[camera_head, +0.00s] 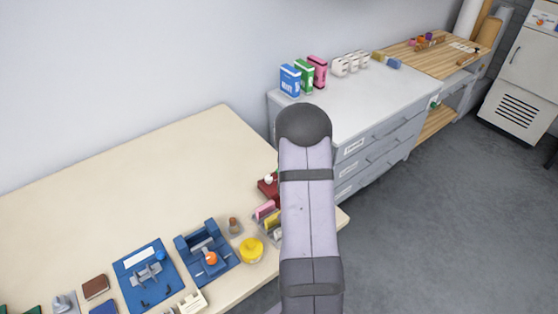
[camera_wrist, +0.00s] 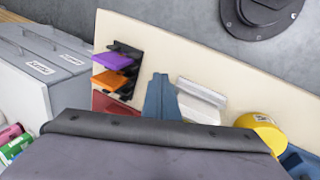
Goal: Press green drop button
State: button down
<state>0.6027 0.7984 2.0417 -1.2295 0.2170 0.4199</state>
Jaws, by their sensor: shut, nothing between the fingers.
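I cannot make out a green drop button in either view. A small green piece (camera_head: 32,309) is cut off at the lower left of the head view, too little to identify. My gripper (camera_wrist: 160,77) shows in the wrist view as slate-blue fingers, shut and empty, pointing over the cream table. In the head view my arm hides it. In the wrist view a black rack with a purple card (camera_wrist: 112,61) and an orange card (camera_wrist: 107,80) is left of the fingers, and a silver holder (camera_wrist: 201,101) is to their right.
The cream table (camera_head: 120,190) holds blue fixtures (camera_head: 150,278), a yellow round container (camera_head: 251,249) and a red object (camera_head: 268,187) beside my arm. Its back part is clear. A grey drawer cabinet (camera_head: 375,105) with boxes on top stands behind.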

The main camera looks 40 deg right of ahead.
jog(key=w+d+r+t, duration=0.1)
jog(key=w, duration=0.3)
jog(key=w+d+r+n+t, duration=0.1)
jog(key=w+d+r, duration=0.1)
jog(key=w, duration=0.2)
jog(key=w+d+r+t+p, duration=0.1)
jog(key=w+r+t, duration=0.1)
jog(key=w, duration=0.2)
jog(key=shift+w+d, duration=0.15)
jog(key=shift+d, duration=0.05)
jog(key=w+d+r+n+t, duration=0.2)
jog(key=w+d+r+t, duration=0.1)
jog(key=w+r, duration=0.5)
jog(key=shift+w+t+y, duration=0.3)
jog(key=shift+w+t, duration=0.2)
jog(key=shift+w, duration=0.4)
jog(key=shift+f, duration=0.15)
notch_tip(320, 180, down, 7)
jog(key=b, duration=0.7)
jog(key=shift+f+b, duration=0.1)
jog(key=shift+b, duration=0.25)
jog(key=shift+f+b, duration=0.55)
jog(key=shift+f, duration=0.2)
jog(key=shift+f, duration=0.1)
jog(key=shift+f, duration=0.3)
